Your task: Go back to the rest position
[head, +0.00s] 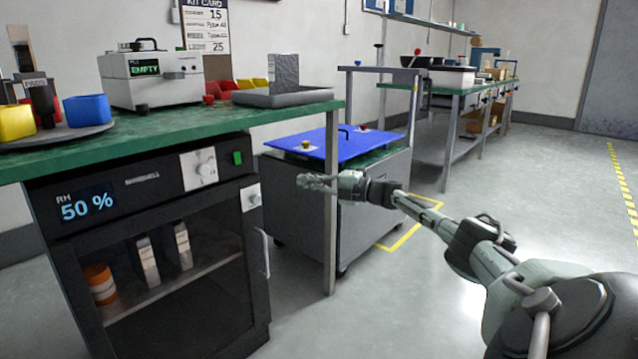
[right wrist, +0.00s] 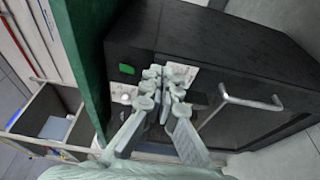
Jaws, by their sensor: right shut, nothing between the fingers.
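My right gripper (head: 318,183) is shut and empty in the head view. My right arm reaches in from the lower right of the head view. My left gripper is not in view.
The dark cabinet (head: 150,250) reads 50 % and stands under the green bench (head: 170,130); its door looks shut. A grey cart with a blue top (head: 345,147) stands beyond. A second bench (head: 455,93) is behind. Open floor (head: 540,175) lies to the right.

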